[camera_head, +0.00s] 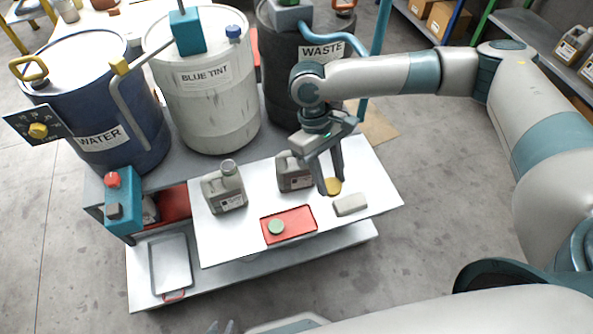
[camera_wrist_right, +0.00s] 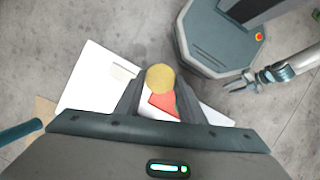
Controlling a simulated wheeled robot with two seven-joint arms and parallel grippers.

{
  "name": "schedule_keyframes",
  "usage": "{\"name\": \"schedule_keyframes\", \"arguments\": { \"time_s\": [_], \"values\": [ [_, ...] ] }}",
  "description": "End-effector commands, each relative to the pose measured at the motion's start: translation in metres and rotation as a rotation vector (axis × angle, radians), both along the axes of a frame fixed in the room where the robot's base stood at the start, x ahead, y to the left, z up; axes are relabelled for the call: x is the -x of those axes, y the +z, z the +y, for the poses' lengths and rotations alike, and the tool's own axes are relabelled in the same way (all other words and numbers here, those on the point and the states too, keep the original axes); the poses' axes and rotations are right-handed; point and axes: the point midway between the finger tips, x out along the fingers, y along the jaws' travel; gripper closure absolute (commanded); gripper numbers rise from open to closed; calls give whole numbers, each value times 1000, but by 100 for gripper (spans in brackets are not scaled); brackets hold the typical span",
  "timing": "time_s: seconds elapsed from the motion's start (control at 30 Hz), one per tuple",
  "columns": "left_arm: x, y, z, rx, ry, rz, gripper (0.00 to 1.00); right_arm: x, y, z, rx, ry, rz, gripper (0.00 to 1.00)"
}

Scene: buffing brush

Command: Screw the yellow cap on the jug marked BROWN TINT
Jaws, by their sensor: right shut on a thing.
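My right gripper (camera_head: 332,188) is shut on the yellow cap (camera_head: 334,186) and holds it above the white table top. In the right wrist view the yellow cap (camera_wrist_right: 160,77) sits between the fingertips. One grey jug (camera_head: 291,173) stands left of this gripper, its top partly hidden by the gripper. Another grey jug (camera_head: 224,191), with a grey cap on its neck, stands further left. Both labels are too small to read. My left gripper (camera_head: 221,327) shows at the bottom edge, empty with fingers apart; it also shows in the right wrist view (camera_wrist_right: 238,83).
A red tray (camera_head: 301,221) with a green cap (camera_head: 276,227) lies at the table's front. A pale block (camera_head: 350,204) lies to its right. Drums marked WATER (camera_head: 93,100), BLUE TINT (camera_head: 205,90) and WASTE (camera_head: 283,60) stand behind. A metal tray (camera_head: 171,264) is on the lower shelf.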

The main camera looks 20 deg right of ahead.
Motion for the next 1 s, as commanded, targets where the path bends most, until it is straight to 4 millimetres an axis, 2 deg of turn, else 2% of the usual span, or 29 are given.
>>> {"name": "schedule_keyframes", "arguments": {
  "time_s": [0.03, 0.2, 0.4, 0.57, 1.0],
  "values": [
    [0, 0, 0, 0, 0, 0, 69, -5, 19, -2, 0, -56, -6, 85],
    [0, 0, 0, 0, 0, 0, 69, -5, 66, -4, -1, -236, 9, 85],
    [0, 0, 0, 0, 0, 0, 69, -2, 101, -4, -2, -372, 27, 85],
    [0, 0, 0, 0, 0, 0, 69, 0, 109, -3, -1, -410, 36, 85],
    [0, 0, 0, 0, 0, 0, 69, 0, 109, -3, -2, -410, 36, 85]
  ]
}}
